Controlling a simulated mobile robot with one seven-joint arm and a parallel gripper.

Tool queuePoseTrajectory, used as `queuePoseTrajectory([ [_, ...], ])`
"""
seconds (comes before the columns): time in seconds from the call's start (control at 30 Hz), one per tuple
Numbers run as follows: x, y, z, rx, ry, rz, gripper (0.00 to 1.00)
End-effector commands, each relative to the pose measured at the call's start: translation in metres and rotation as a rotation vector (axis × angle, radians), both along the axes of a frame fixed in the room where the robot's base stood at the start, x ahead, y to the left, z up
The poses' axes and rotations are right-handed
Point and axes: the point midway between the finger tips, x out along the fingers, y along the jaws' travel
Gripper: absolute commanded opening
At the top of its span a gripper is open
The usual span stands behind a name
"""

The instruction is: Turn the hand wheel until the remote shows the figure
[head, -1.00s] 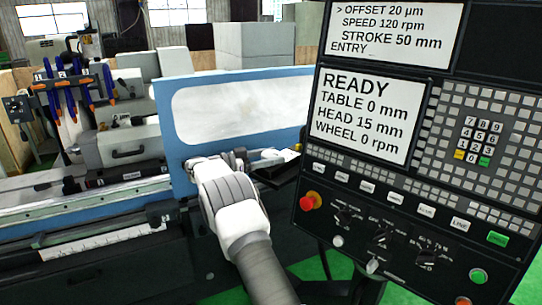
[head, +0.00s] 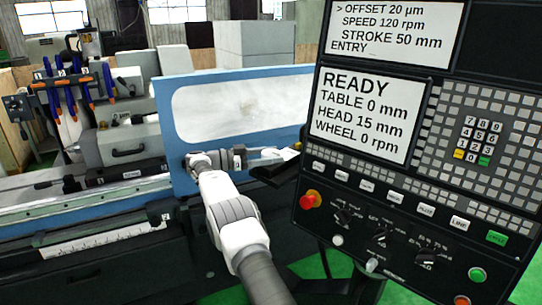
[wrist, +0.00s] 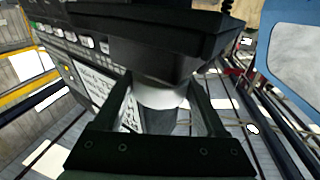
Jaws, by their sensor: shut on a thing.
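My gripper (head: 280,155) reaches rightward to a dark box-like unit (head: 271,175) beside the control panel in the head view. In the wrist view my gripper (wrist: 163,88) has one dark finger on each side of a pale round piece (wrist: 160,97) under the dark body (wrist: 150,45) of this unit. The piece may be the hand wheel, and the unit may be the remote. The unit's face and any figure on it cannot be read. The panel screen (head: 362,115) reads READY, TABLE 0 mm, HEAD 15 mm, WHEEL 0 rpm.
The control panel (head: 445,190) with a red stop button (head: 310,199) stands close on the right. A blue machine guard (head: 205,85) with a pale window is behind my arm. A coiled cord (wrist: 228,8) shows in the wrist view. Green floor (head: 310,266) is below.

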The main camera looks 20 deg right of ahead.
Motion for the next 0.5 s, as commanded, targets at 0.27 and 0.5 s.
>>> queuePoseTrajectory([
  [0.27,-0.0005,-0.0009,0.0018,-0.003,-0.001,-0.002,0.18],
  [0.5,-0.0002,-0.0007,0.0013,-0.002,-0.001,-0.001,1.0],
])
